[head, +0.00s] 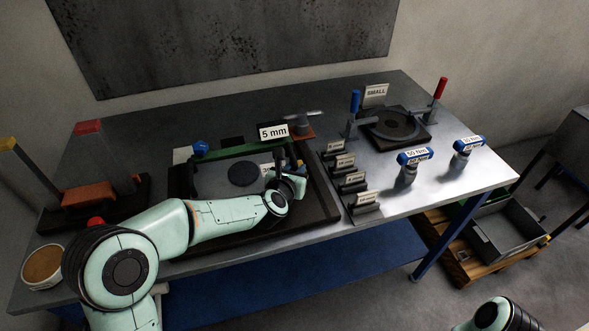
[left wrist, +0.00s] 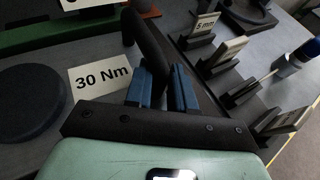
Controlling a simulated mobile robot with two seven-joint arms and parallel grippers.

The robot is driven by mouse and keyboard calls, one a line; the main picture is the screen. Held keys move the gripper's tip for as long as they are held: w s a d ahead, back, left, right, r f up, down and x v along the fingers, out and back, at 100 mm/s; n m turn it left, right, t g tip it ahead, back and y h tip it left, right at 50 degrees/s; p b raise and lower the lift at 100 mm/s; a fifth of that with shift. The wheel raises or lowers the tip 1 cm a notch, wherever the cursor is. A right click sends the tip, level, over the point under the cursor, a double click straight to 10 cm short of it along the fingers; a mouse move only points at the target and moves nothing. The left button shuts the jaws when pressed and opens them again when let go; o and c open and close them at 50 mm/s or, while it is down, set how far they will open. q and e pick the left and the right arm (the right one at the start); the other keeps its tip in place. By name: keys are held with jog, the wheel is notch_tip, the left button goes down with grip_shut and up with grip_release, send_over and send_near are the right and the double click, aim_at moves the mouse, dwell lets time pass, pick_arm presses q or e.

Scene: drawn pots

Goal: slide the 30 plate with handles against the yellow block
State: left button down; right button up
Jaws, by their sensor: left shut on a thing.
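The grey plate (head: 215,180) marked 30 lies in a black-edged tray on the bench in the head view. A dark round disc (head: 243,174) sits on it; the disc shows in the left wrist view (left wrist: 40,103) beside a "30 Nm" label (left wrist: 99,78). My left gripper (head: 287,182) is at the plate's right side. In the left wrist view its blue fingers (left wrist: 162,88) are shut on a black upright handle (left wrist: 150,45). My arm hides the plate's near part. I cannot make out a yellow block by the plate. My right gripper is out of view.
Several labelled block holders (head: 352,182) stand right of the tray. A round clamp fixture (head: 394,124) is at the back right. A red-topped fixture (head: 90,194) stands left.

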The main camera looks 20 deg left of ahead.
pick_arm(q)
jog(key=shift+d+r, duration=0.15)
jog(key=shift+r, duration=0.25)
jog(key=c, duration=0.9)
grip_release()
jog(key=shift+s+f, duration=0.1)
jog(key=shift+s, duration=0.5)
jog(key=b+v, duration=0.1)
jog(key=v, duration=1.1)
jog(key=shift+s+b, duration=0.2)
jog(key=shift+b, duration=0.15)
